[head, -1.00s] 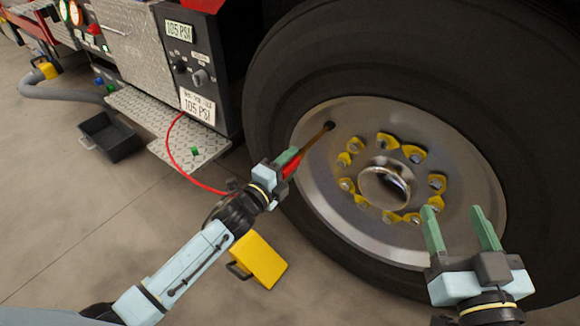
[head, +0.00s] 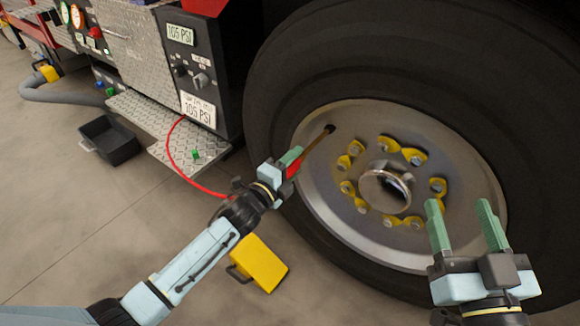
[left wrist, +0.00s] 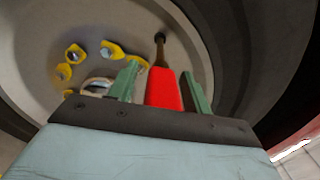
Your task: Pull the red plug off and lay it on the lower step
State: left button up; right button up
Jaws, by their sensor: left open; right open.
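The red plug (left wrist: 164,90) sits on the end of a brass valve stem (head: 318,140) that reaches out from the wheel rim. A red hose (head: 168,155) runs from the truck panel toward the plug. My left gripper (head: 292,162) is open at the plug. In the left wrist view its two fingers (left wrist: 162,88) stand on either side of the plug, with gaps visible. My right gripper (head: 465,222) is open and empty in front of the wheel's lower right. The lower step (head: 172,140) is a diamond-plate ledge under the panel, left of the wheel.
A small green block (head: 196,154) lies on the step near its front edge. A yellow wheel chock (head: 259,263) is on the floor below my left gripper. A black bin (head: 110,140) stands left of the step. The big tyre (head: 265,100) fills the right side.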

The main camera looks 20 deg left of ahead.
pick_arm(q)
jog(key=shift+w+r, duration=0.15)
jog(key=shift+r, duration=0.15)
dwell(0.4)
jog(key=shift+d, duration=0.1)
grip_shut()
jog(key=shift+p, duration=0.3)
jog(key=shift+s, duration=0.3)
jog(key=shift+p+v, duration=0.55)
jog(key=shift+v, duration=0.65)
jog(key=shift+p+v, duration=0.55)
jog(key=shift+v, duration=0.95)
jog(key=shift+f, duration=0.2)
